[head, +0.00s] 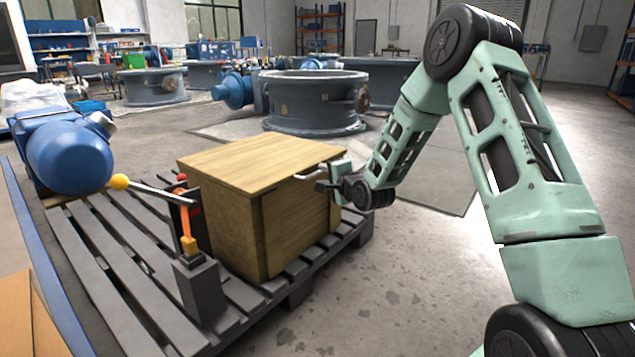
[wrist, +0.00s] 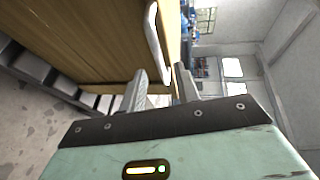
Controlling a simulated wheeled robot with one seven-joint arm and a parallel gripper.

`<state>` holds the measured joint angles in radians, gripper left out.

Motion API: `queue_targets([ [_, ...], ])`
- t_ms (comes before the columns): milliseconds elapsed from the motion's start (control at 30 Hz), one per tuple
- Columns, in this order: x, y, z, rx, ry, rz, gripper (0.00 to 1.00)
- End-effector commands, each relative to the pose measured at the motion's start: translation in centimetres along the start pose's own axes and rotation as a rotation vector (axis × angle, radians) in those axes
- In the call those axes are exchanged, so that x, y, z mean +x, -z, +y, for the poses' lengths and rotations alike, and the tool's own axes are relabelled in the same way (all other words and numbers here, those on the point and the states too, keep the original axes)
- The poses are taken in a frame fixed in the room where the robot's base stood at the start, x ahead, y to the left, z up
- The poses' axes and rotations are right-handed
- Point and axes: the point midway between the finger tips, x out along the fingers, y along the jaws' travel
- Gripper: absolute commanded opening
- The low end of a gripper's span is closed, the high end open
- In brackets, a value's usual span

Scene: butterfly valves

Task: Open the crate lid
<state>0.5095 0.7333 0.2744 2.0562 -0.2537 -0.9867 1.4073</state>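The wooden crate (head: 290,220) stands on a dark slatted pallet, its flat lid (head: 262,162) lying closed on top. A pale metal handle (head: 308,176) sticks out near the lid's right edge. It also shows in the wrist view as a pale curved bar (wrist: 157,45) along the crate's wooden face (wrist: 90,35). My gripper (head: 328,182) is beside the crate's right side, at the handle. In the wrist view my gripper's two fingers (wrist: 160,88) are apart, and the bar's end lies near the gap between them. Whether either finger touches it I cannot tell.
A lever with a yellow knob (head: 120,182) on a grey post stands at the crate's left. A blue motor (head: 68,157) lies at the pallet's (head: 95,255) far left. Large grey valve bodies (head: 315,103) stand behind. The floor right of the pallet is clear.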

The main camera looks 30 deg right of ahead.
Motion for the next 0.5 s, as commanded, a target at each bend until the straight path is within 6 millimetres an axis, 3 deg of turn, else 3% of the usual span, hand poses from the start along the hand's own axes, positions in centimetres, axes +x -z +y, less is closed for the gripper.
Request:
queue_targets([
  [200, 3.7, 0.0, 0.4, 0.0, 0.001, 0.001, 0.32],
  [500, 5.3, 0.0, 0.1, 0.0, -0.001, 0.001, 0.32],
])
